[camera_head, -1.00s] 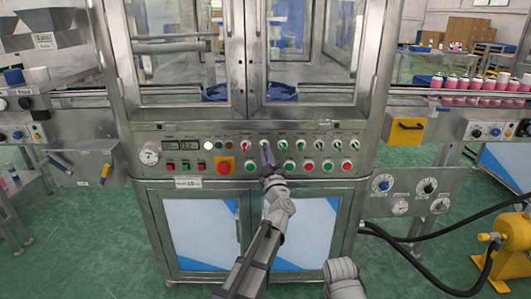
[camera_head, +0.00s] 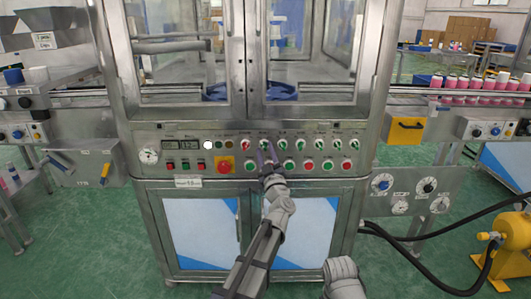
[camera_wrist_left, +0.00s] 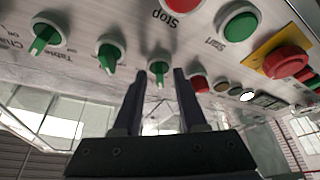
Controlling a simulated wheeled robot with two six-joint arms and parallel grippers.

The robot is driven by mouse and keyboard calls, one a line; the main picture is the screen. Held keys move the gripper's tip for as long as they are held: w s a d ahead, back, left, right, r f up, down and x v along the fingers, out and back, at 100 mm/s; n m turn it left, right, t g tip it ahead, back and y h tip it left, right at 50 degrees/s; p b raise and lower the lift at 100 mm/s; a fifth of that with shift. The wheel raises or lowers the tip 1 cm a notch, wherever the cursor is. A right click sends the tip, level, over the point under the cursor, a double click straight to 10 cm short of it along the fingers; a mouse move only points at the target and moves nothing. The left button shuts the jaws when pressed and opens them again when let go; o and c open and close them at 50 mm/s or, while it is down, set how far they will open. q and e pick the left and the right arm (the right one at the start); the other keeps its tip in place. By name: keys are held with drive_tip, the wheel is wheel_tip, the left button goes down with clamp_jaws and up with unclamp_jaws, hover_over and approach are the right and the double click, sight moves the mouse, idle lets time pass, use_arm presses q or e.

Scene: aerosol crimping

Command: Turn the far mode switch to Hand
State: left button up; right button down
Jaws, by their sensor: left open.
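A row of small selector switches runs along the upper part of the machine's front panel (camera_head: 205,149). One green-handled switch (camera_wrist_left: 157,68) shows in the left wrist view between my left fingertips. I cannot read its label or tell whether the fingers touch it. My left gripper (camera_head: 267,149) is open in front of this row, and its fingers also show in the left wrist view (camera_wrist_left: 160,77). In the head view the fingers partly hide the switches behind them. My right gripper is out of view.
Below the switches are red and green push buttons and a red emergency knob on yellow (camera_head: 225,165). In the left wrist view, more green switches (camera_wrist_left: 110,52) sit close to the left of the fingers, and a red-handled switch (camera_wrist_left: 199,84) to the right. Glass doors stand above the panel.

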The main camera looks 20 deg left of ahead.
use_arm(q)
drive_tip(key=shift+s, duration=0.1)
drive_tip(key=b+v, duration=0.2)
drive_tip(key=v, duration=0.5)
drive_tip(key=shift+s, duration=0.25)
drive_tip(key=shift+d+f, duration=0.15)
drive_tip(key=shift+d, duration=0.05)
